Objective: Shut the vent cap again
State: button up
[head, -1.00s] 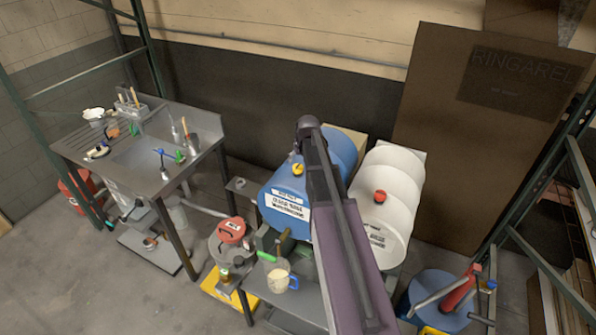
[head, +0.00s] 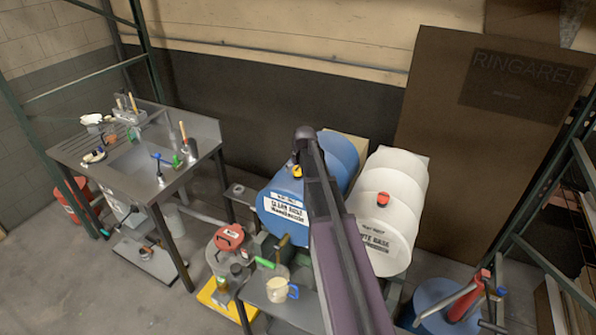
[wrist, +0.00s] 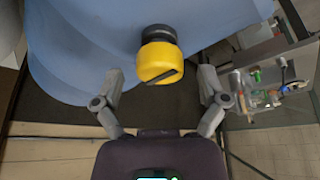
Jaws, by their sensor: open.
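The yellow vent cap (head: 297,172) sits on a dark neck on top of the blue drum (head: 345,155). In the wrist view the yellow cap (wrist: 158,60) is at upper centre, with a dark bar slanting across its lower edge. The blue drum (wrist: 90,50) fills the area behind it. My gripper (wrist: 161,74) is open, its two fingers spread to the left and right of the cap with gaps on both sides. I cannot tell how far along the view the cap is from the fingertips. In the head view my arm hides the gripper.
A white drum (head: 398,190) with a red cap (head: 383,199) lies just right of the blue drum. A sink bench (head: 200,140) is at left.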

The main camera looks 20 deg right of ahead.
jog(key=c, duration=1.2)
jog(key=shift+o, duration=0.2)
jog(key=shift+m, duration=0.4)
jog(key=m+h, duration=0.1)
jog(key=m, duration=0.2)
jog(key=shift+a+g, duration=0.1)
jog(key=shift+g, duration=0.2)
jog(key=m+g+h, duration=0.1)
jog(key=m, duration=0.3)
jog(key=shift+h, duration=0.4)
jog(key=m+g, duration=0.1)
jog(key=m, duration=0.2)
jog(key=m+g, duration=0.1)
jog(key=m, duration=0.1)
jog(key=shift+w+m+h, duration=0.15)
jog(key=shift+m+h, duration=0.25)
jog(key=m+g, duration=0.1)
jog(key=m, duration=0.3)
jog(key=shift+g, duration=0.3)
jog(key=shift+m, duration=0.3)
